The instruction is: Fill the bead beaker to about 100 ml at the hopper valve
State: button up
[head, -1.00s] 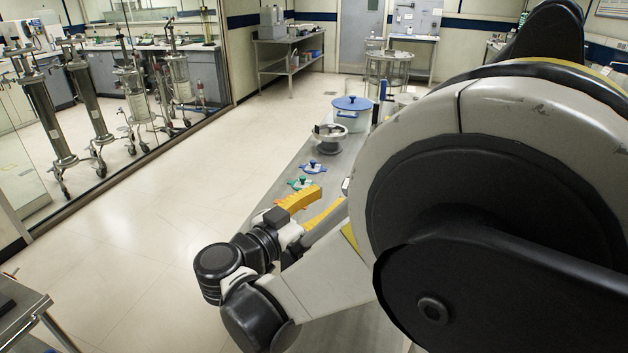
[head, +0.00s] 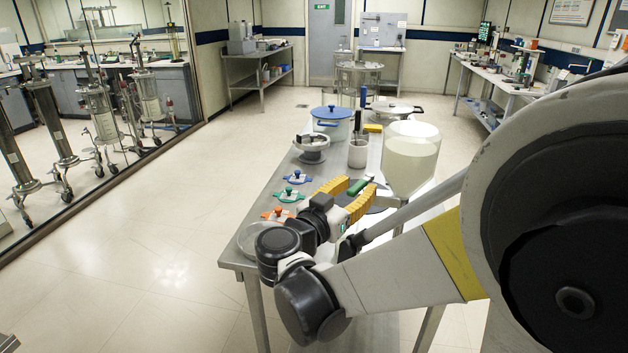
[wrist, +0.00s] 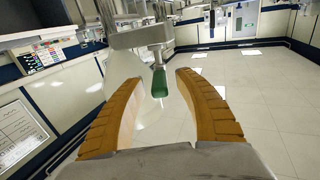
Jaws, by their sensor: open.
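The hopper (head: 408,168) is a clear vessel of pale beads at the right of the bench in the head view. A green handle (head: 357,187), apparently the valve lever, sits below and left of it. My gripper (head: 360,190) has its orange fingers spread near this handle. In the wrist view the green handle (wrist: 159,82) lies between the open fingertips (wrist: 159,76), with gaps on both sides and no visible contact. A metal fitting (wrist: 142,37) is above it. I cannot make out the bead beaker; my arm covers the area beneath the hopper.
The steel bench (head: 252,232) carries blue (head: 293,179), green (head: 288,195) and orange (head: 277,214) knobbed pieces left of my gripper. A blue-lidded pot (head: 331,124), a small scale-like stand (head: 312,148) and a tool-filled cup (head: 358,153) stand farther back. Open floor lies left.

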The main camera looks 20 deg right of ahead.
jog(key=shift+d, duration=0.1)
grip_shut()
jog(key=n+t+y, duration=0.1)
jog(key=s+d+n+t+y+p, duration=0.1)
jog(key=t+y, duration=0.1)
jog(key=s+d+n+t+y+p, duration=0.1)
jog(key=n, duration=0.1)
jog(key=shift+r+t, duration=0.1)
jog(key=shift+t, duration=0.3)
jog(key=shift+n+t+y, duration=0.3)
jog(key=shift+n+y, duration=0.2)
jog(key=shift+y, duration=0.2)
grip_release()
